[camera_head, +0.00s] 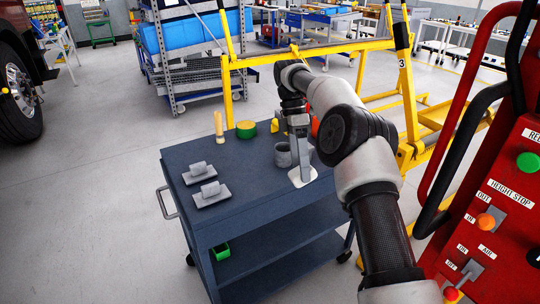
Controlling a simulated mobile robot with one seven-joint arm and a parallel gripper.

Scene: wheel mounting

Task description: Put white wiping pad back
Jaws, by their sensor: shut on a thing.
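A white wiping pad (303,177) is at the right part of the dark blue cart top (245,170), under my gripper (301,143). My gripper points down and is shut on the pad's upright handle. The pad is at or just above the cart top; I cannot tell whether it touches. My arm hides part of the cart's right side.
A grey cup (283,155) stands close left of the held pad. A green-and-yellow round thing (246,129) and a wooden-handled tool (219,127) stand at the back edge. A yellow frame (330,52) is behind; a red control panel (500,220) is at right. The cart top's front middle is clear.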

